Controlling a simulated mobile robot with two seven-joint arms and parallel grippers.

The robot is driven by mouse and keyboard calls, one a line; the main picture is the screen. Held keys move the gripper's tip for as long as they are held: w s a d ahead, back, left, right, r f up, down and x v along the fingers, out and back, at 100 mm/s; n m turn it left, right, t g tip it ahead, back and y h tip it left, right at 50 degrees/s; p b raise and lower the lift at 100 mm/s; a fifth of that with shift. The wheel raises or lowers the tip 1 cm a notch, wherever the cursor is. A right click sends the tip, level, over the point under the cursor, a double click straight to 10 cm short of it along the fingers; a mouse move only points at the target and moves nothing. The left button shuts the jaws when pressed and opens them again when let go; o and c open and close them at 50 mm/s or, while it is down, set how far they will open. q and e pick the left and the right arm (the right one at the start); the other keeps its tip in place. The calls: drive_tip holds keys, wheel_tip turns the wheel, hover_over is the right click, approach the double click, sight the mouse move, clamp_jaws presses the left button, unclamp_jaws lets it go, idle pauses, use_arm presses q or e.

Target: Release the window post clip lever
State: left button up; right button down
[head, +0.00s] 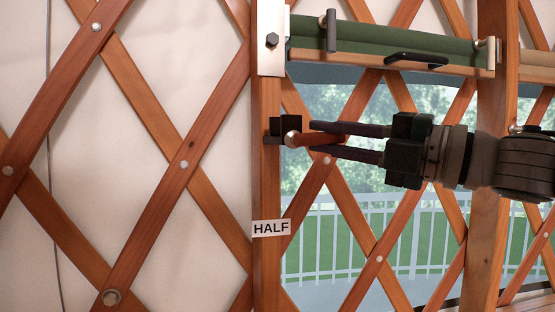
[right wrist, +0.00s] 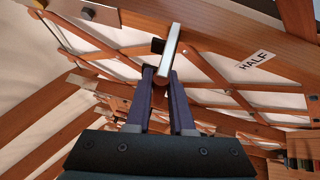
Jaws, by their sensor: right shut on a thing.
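The window post clip (head: 275,130) is a small black block on the wooden post (head: 266,180), above the HALF label. Its lever (head: 328,138) is a short reddish-brown bar with a round pale pivot (head: 292,138), reaching right from the clip, roughly level. My right gripper (head: 314,139) comes in from the right, one finger above and one below the lever, shut on it. In the right wrist view the fingertips (right wrist: 160,73) meet at a pale-faced bar (right wrist: 170,48), with a dark block beside it. My left gripper is not in view.
A HALF label (head: 271,228) sits on the post below the clip. A rolled green blind (head: 365,38) with a black handle (head: 416,60) hangs above my gripper. Crossed wooden lattice (head: 184,164) fills the wall, and a second post (head: 490,215) stands behind my right arm.

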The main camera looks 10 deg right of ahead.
drive_tip(key=shift+f+b, duration=0.3)
drive_tip(key=shift+f, duration=0.1)
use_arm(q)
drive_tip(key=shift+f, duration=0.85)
use_arm(e)
drive_tip(key=shift+r+m+t, duration=0.2)
drive_tip(key=shift+m+t, duration=0.1)
drive_tip(key=shift+m, duration=0.1)
drive_tip(key=c, duration=0.8)
unclamp_jaws()
drive_tip(key=shift+s+d+f+b, duration=0.15)
drive_tip(key=shift+s+d+b, duration=0.05)
drive_tip(key=shift+d+b, duration=0.1)
use_arm(q)
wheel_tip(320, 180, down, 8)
drive_tip(key=b, duration=0.7)
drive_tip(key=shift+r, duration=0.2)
use_arm(e)
drive_tip(key=v, duration=0.9)
drive_tip(key=shift+s, duration=0.15)
